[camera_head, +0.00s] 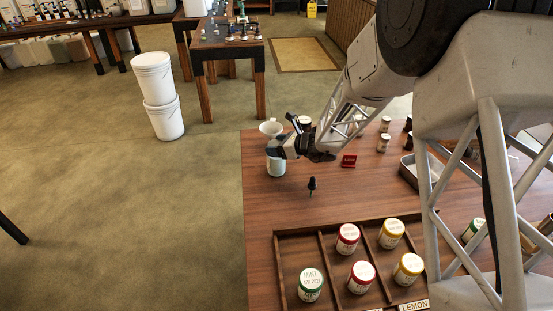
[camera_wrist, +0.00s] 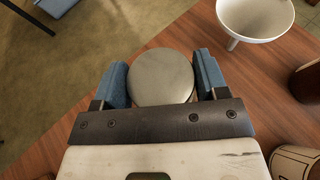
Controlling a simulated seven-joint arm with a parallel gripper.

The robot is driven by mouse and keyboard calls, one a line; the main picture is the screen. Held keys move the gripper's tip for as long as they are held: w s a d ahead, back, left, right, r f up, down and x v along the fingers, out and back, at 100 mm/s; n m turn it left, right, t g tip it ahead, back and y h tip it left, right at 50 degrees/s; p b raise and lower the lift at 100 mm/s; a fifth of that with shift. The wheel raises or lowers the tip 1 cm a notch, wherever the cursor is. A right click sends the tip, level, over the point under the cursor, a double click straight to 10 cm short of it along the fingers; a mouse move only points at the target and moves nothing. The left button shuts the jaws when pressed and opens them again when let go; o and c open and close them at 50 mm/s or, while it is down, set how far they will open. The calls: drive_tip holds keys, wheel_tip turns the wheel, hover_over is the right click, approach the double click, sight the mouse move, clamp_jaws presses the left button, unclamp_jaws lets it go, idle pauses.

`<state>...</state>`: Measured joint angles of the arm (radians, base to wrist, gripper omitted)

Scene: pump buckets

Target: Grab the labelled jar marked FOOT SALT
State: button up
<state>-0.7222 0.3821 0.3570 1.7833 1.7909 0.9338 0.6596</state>
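My gripper (camera_head: 283,146) is low over the table's far left edge, with a white jar (camera_head: 276,167) directly below and at its fingers. In the wrist view my gripper (camera_wrist: 161,72) has blue fingers on both sides of a pale round lid (camera_wrist: 161,77). The fingers are spread about as wide as the lid. Whether they press on it or leave a small gap I cannot tell. No label on this jar shows, so I cannot read FOOT SALT anywhere. The jar appears upright on the table.
A white funnel (camera_head: 270,128) stands just behind the jar; it also shows in the wrist view (camera_wrist: 254,18). A divided tray (camera_head: 290,241) holds several coloured-lid jars.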

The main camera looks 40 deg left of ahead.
drive_tip(key=c, duration=0.8)
drive_tip(key=shift+r, duration=1.55)
drive_tip(key=shift+s+d+r, duration=0.15)
drive_tip(key=shift+d+r, duration=0.05)
drive_tip(key=shift+r, duration=0.05)
drive_tip(key=s+d+r, duration=0.1)
drive_tip(key=s+d, duration=0.9)
drive_tip(key=d, duration=0.1)
drive_tip(key=shift+d+r, duration=0.2)
drive_tip(key=shift+d, duration=0.2)
